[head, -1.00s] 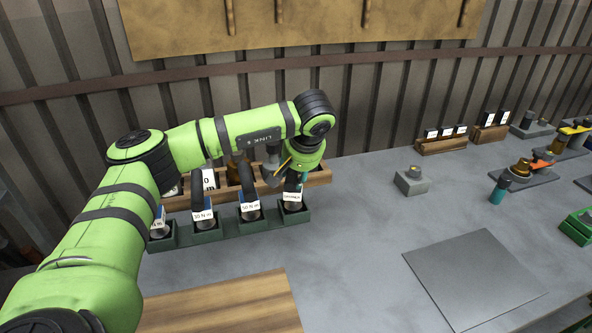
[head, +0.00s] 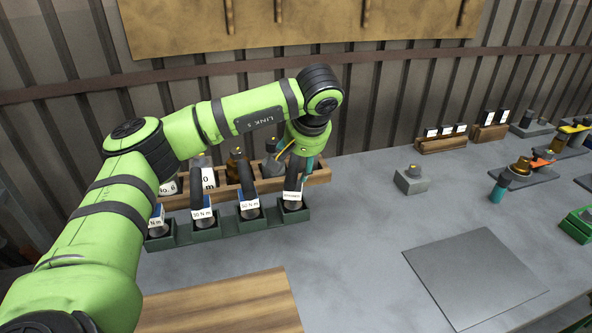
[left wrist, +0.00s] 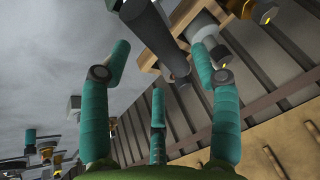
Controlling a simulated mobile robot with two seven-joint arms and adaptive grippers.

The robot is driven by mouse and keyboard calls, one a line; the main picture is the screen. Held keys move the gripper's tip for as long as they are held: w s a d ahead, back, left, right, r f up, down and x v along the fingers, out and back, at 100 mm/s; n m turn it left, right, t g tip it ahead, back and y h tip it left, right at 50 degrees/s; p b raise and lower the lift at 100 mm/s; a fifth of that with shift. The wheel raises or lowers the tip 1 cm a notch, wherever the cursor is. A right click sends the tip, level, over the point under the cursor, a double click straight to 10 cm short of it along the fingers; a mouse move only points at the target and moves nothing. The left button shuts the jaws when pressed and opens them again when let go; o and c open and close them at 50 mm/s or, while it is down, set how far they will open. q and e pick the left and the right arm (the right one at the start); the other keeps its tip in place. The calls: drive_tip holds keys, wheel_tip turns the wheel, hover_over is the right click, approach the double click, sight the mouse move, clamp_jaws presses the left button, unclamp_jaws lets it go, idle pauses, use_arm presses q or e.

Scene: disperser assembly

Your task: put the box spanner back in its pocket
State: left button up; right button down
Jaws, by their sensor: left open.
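The box spanner (head: 292,178), a dark upright handle, stands in the rightmost pocket of the green rack (head: 230,228). A small white label is at that pocket's front; its print is too small to read surely. My left gripper (head: 306,166) is open just above and behind the handle, its teal fingers partly hidden. In the left wrist view, the three teal fingers (left wrist: 160,95) are spread. A dark handle (left wrist: 170,55), seemingly the spanner's, points in between them and looks free of them. The spanner's lower end is hidden in the pocket. My right gripper is not in view.
Other dark-handled tools (head: 248,185) fill the rack's other pockets. A wooden rack (head: 318,174) with bottles and parts stands close behind. A grey block (head: 411,181) is to the right. A wooden board (head: 220,305) and grey plate (head: 475,278) lie in front. The table between is clear.

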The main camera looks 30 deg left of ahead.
use_arm(q)
drive_tip(key=v, duration=0.7)
drive_tip(key=shift+b, duration=0.3)
drive_tip(key=shift+d, duration=0.1)
